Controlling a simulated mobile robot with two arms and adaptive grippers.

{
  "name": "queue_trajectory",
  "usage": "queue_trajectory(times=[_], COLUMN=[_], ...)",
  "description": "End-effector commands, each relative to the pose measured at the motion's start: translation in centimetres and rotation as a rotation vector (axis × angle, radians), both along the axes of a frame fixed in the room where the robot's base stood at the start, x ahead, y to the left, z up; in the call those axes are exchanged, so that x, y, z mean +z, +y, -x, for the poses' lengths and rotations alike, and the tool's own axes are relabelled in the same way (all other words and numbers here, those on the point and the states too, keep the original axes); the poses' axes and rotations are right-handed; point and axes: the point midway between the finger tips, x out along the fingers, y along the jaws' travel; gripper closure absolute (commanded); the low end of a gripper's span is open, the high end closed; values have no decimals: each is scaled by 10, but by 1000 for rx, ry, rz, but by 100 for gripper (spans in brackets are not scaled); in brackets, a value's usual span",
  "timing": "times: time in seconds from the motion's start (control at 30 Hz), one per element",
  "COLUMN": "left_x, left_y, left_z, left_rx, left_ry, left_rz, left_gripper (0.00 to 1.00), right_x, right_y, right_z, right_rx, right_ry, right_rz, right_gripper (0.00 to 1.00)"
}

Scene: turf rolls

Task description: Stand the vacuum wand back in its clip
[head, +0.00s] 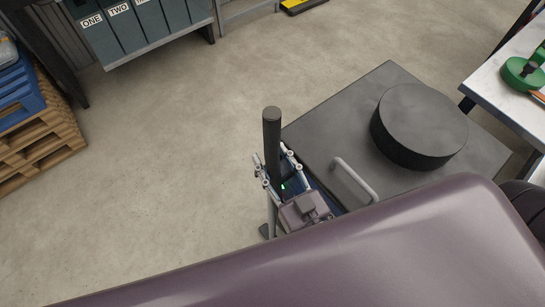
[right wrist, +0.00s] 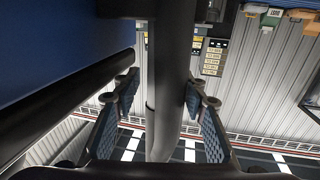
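The vacuum wand (head: 272,135) stands about upright beside a grey-topped unit in the head view, its dark upper part rising above my right gripper (head: 275,165). A lighter grey tube and a dark foot show below. In the right wrist view the wand (right wrist: 165,70) runs between the two fingers of my right gripper (right wrist: 162,85). The fingers are apart on either side of it, with a gap at the left finger; the right finger is close to it, contact unclear. I cannot make out the clip. My left gripper is in neither view.
The grey-topped unit (head: 330,130) carries a black round block (head: 415,125) and a light handle (head: 354,180). A white-topped table (head: 510,85) stands at right, wooden pallets (head: 40,140) at left, and a shelf of binders (head: 140,25) at back. The floor between is clear.

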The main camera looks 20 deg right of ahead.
Motion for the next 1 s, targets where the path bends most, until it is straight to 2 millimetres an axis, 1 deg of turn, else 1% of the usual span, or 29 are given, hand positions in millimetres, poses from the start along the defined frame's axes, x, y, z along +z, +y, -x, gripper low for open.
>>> queue_trajectory(times=[0.13,0.2,0.27,0.37,0.6,0.7,0.83,1.0], left_x=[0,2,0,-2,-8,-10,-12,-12], left_y=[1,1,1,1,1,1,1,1], left_z=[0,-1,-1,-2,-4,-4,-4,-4], left_rx=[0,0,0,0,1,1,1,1], left_ry=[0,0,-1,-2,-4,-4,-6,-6], left_rz=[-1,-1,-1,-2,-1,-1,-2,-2], left_gripper=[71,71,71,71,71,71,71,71], right_x=[1,5,1,0,-1,0,0,2], right_y=[0,0,-1,-3,-11,-13,-16,-18], right_z=[0,0,7,22,72,90,108,118], right_rx=[0,0,1,1,2,2,1,1], right_ry=[0,-1,3,4,6,5,3,0], right_rz=[0,0,0,1,1,0,0,0], right_gripper=[61,61,61,61,61,61,61,61])
